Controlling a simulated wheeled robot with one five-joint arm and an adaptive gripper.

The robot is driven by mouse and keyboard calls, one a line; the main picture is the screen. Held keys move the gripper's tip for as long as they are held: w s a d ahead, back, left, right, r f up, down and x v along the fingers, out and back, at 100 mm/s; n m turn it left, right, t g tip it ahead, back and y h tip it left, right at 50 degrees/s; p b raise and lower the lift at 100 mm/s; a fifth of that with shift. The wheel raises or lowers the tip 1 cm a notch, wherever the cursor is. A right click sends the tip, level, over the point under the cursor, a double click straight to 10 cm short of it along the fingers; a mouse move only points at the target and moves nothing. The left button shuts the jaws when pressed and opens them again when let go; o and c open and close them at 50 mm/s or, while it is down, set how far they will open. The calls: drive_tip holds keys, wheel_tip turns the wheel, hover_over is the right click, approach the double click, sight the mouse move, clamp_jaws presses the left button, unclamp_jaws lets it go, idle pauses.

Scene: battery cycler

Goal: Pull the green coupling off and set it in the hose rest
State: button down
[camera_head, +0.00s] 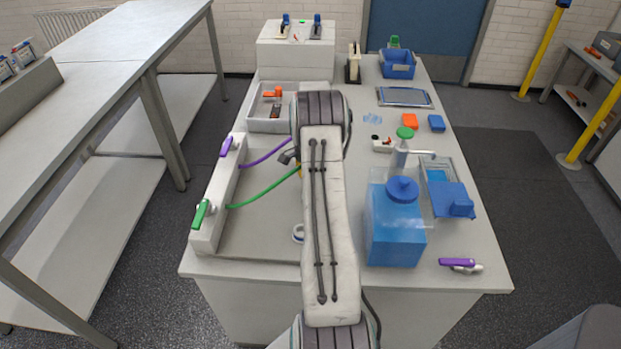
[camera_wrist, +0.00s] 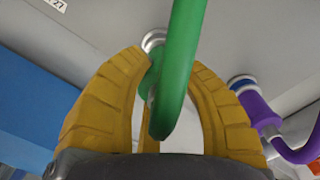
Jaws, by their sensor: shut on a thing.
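The green coupling (camera_wrist: 152,82) is between the two yellow fingers of my gripper (camera_wrist: 155,105) in the wrist view. Its silver collar (camera_wrist: 153,40) points toward a grey surface; I cannot tell whether it is seated there. A green hose bends down in front of it. In the head view my arm hides the coupling and most of my gripper; the green hose (camera_head: 262,192) runs from the white block at left to behind my arm. I cannot make out the hose rest for certain; a small white ring-shaped piece (camera_head: 298,233) stands beside my arm.
A purple coupling (camera_wrist: 256,106) with its hose is close to the right finger. The white block (camera_head: 213,217) carries green and purple handles. A blue tank (camera_head: 395,235) stands close right of my arm. A grey tray (camera_head: 256,112) lies beyond the hoses.

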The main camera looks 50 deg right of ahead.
drive_tip(key=shift+f+b, duration=0.35)
drive_tip(key=shift+f, duration=0.15)
drive_tip(key=shift+c, duration=1.5)
unclamp_jaws()
wheel_tip(320, 180, up, 12)
drive_tip(key=shift+w+r, duration=0.1)
